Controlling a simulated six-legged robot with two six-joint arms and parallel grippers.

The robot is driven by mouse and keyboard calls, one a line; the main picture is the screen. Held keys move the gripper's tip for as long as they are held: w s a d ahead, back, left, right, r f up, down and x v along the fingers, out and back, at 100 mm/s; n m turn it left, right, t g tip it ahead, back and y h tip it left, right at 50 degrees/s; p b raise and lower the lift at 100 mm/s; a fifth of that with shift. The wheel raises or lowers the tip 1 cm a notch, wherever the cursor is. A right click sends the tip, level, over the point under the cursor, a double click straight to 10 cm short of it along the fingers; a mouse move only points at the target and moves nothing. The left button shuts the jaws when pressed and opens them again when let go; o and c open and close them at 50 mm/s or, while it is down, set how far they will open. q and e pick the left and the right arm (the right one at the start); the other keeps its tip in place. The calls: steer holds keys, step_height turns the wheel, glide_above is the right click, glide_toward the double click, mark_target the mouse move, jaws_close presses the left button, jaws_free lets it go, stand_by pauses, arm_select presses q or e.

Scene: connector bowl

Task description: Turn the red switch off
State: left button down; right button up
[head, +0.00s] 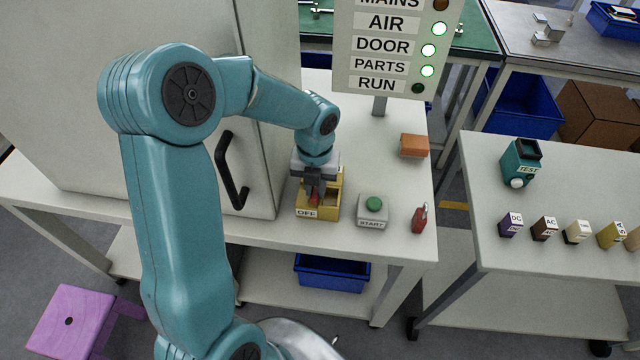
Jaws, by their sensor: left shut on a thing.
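The red switch (314,201) sits on a yellow box (330,206) with an OFF label (307,213) on its front left. My left gripper (314,192) is over the box, pointing down, and is shut on the red switch. The fingers hide much of the switch, so its exact position is hard to tell. The sign panel (348,48) behind shows green lamps lit beside AIR, DOOR and PARTS; the RUN lamp (418,88) is dark. The right gripper is not in view.
A START box (373,211) with a green button stands right of the yellow box. A red padlock-like item (420,218) and an orange block (413,146) lie further right. A cabinet with a black handle (232,172) stands left. Another table (560,250) holds small labelled blocks.

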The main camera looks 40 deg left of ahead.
mark_target(315, 190)
arm_select(q)
steer(key=shift+w+a+r, duration=0.15)
steer(key=shift+r, duration=0.05)
steer(key=c, duration=1.2)
jaws_free()
steer(key=shift+o, duration=0.8)
steer(key=shift+r, duration=0.2)
step_height(315, 190, up, 16)
steer(key=shift+s+p, duration=0.2)
steer(key=shift+p, duration=0.2)
steer(key=shift+f, duration=0.1)
